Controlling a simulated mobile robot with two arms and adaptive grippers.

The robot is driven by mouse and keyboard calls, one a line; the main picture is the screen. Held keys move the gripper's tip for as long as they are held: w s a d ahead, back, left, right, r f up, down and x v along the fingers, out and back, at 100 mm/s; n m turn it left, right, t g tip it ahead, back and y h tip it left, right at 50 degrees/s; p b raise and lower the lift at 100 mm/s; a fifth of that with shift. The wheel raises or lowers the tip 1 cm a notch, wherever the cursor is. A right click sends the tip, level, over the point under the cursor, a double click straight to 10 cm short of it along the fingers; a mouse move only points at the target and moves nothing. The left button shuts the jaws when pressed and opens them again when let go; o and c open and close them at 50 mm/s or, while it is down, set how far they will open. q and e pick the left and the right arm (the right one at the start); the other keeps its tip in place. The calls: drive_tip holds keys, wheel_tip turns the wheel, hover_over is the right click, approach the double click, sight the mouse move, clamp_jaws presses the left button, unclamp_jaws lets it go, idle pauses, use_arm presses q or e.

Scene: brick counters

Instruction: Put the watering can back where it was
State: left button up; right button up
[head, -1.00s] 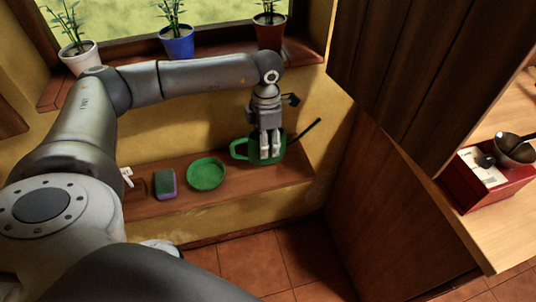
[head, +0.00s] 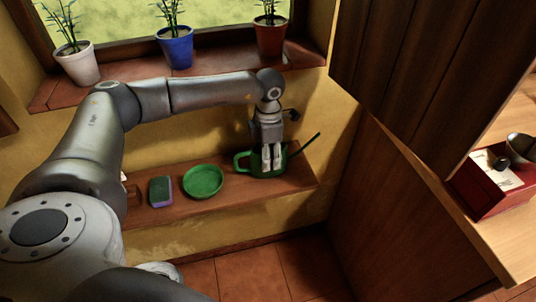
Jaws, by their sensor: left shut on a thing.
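The green watering can (head: 257,164), with a dark spout (head: 304,143) pointing right, is at the right end of the low wooden shelf (head: 230,196). It looks upright, with its base at the shelf surface. My left gripper (head: 272,166) comes down from above and is shut on the watering can, its pale fingers hiding part of the can's body. I cannot tell exactly which part the fingers pinch. My right gripper does not show.
A green dish (head: 203,181) and a sponge (head: 160,191) stand left of the can on the shelf. Three potted plants line the window sill above, in white (head: 79,66), blue (head: 177,47) and brown (head: 270,38) pots. A wooden cabinet (head: 420,70) closes off the right.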

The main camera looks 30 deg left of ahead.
use_arm(q)
drive_tip(key=o, duration=1.5)
drive_tip(key=shift+f, duration=0.1)
drive_tip(key=shift+c, duration=0.2)
drive_tip(key=shift+r, duration=0.2)
wheel_tip(320, 180, up, 12)
drive_tip(key=shift+b, duration=0.35)
